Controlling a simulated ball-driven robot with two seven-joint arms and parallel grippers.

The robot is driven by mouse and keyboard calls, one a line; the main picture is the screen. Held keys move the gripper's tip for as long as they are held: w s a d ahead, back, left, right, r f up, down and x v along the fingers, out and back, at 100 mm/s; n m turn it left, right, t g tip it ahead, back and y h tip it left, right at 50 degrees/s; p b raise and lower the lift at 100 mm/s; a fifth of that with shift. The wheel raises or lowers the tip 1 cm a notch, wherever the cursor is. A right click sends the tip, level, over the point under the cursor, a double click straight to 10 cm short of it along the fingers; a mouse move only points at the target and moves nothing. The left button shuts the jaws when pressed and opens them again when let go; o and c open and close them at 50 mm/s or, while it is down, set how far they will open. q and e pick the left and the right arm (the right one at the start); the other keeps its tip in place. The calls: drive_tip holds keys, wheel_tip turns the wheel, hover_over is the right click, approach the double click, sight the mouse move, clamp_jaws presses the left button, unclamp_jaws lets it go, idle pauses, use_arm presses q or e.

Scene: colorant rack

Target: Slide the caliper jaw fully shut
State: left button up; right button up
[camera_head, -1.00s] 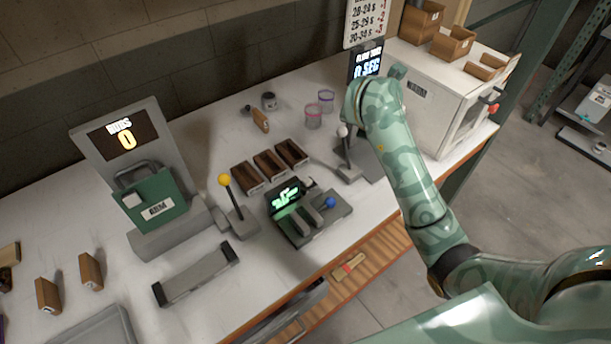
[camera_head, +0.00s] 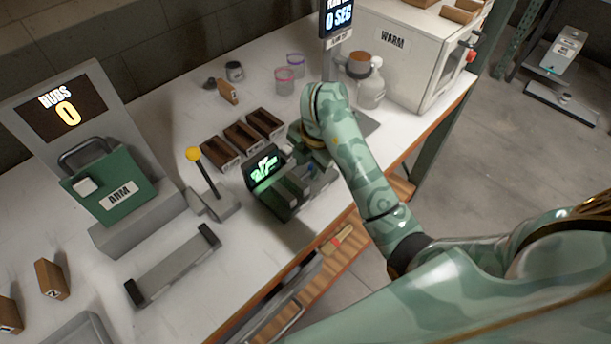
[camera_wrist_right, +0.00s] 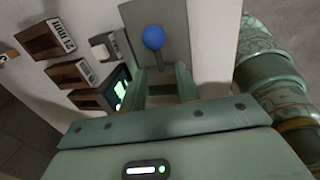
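The caliper (camera_head: 284,207) is a dark grey bench device with a lit green display (camera_head: 264,168), standing near the table's front edge. My right gripper (camera_head: 315,160) is low over its right end in the head view, and my wrist partly covers that end. In the right wrist view, the gripper (camera_wrist_right: 162,76) is open, with its two fingers apart. The caliper's blue ball knob (camera_wrist_right: 154,38) shows just beyond the fingertips, roughly in line with the gap. I cannot tell whether they touch its stem. The knob is hidden in the head view. My left gripper is not in view.
Several small brown bins (camera_head: 243,138) stand behind the caliper. A yellow-knobbed lever (camera_head: 208,180) is to its left, beside a green ARM box (camera_head: 112,190). A glass jug (camera_head: 371,88) and a white WARM cabinet (camera_head: 415,60) stand at the back right.

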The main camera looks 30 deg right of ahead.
sight(297, 181)
drive_tip(key=f, duration=0.2)
drive_tip(key=f+b, duration=0.1)
drive_tip(key=shift+w+a+f, duration=0.1)
drive_tip(key=shift+w+a, duration=0.05)
drive_tip(key=shift+w, duration=0.15)
clamp_jaws()
drive_tip(key=shift+s+a+p, duration=0.3)
drive_tip(key=shift+a+p, duration=0.15)
drive_tip(key=shift+a, duration=0.4)
drive_tip(key=shift+s+a, duration=0.15)
drive_tip(key=shift+a, duration=0.3)
unclamp_jaws()
